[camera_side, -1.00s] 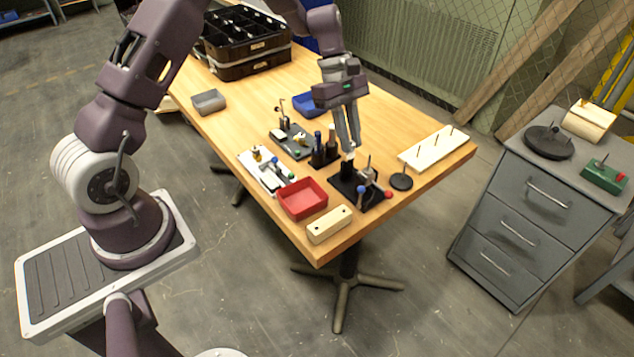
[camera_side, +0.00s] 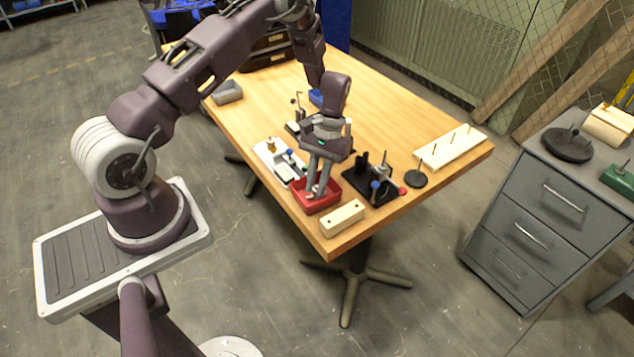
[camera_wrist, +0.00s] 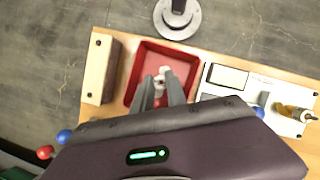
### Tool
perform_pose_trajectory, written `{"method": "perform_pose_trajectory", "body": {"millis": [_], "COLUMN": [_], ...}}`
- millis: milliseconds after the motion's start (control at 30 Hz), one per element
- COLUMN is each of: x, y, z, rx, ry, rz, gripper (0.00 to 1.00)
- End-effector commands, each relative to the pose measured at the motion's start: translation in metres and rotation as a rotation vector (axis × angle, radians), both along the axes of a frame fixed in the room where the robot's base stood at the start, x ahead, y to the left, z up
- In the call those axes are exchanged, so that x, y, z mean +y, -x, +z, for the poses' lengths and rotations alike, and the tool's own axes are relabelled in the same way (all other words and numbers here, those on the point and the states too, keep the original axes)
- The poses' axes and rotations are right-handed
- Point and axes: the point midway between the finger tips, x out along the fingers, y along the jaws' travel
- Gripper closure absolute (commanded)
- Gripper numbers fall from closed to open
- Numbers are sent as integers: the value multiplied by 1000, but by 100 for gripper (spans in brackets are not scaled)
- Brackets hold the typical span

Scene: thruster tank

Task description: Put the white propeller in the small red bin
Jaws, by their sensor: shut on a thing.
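The small red bin (camera_side: 331,206) stands near the front edge of the wooden table. In the wrist view the red bin (camera_wrist: 136,70) lies below my fingers. My gripper (camera_side: 314,193) points down with its fingertips at the bin's opening. It is shut on the white propeller, which shows as a small white piece (camera_wrist: 162,74) between the fingertips in the wrist view. The propeller is over or just inside the bin; its exact height above the floor cannot be told. In the side view it is mostly hidden by the fingers.
A wooden block (camera_side: 342,218) stands close in front of the bin. A white fixture board (camera_side: 277,160) lies to the left. A black stand with blue and red knobs (camera_side: 372,182) is to the right, with a black disc (camera_side: 415,179) and a pegged white board (camera_side: 450,147) beyond.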

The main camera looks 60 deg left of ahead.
Motion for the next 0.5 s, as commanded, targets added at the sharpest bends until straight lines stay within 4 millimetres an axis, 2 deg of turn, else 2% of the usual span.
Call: {"method": "perform_pose_trajectory", "body": {"millis": [267,300,367,500], "x": [0,0,0,0], "y": [0,0,-1,0], "z": [-2,-2,-1,-1], "rx": [0,-1,-1,-1], "ry": [1,0,0,0], "rz": [0,1,1,1], "gripper": [100,75,63,61]}}
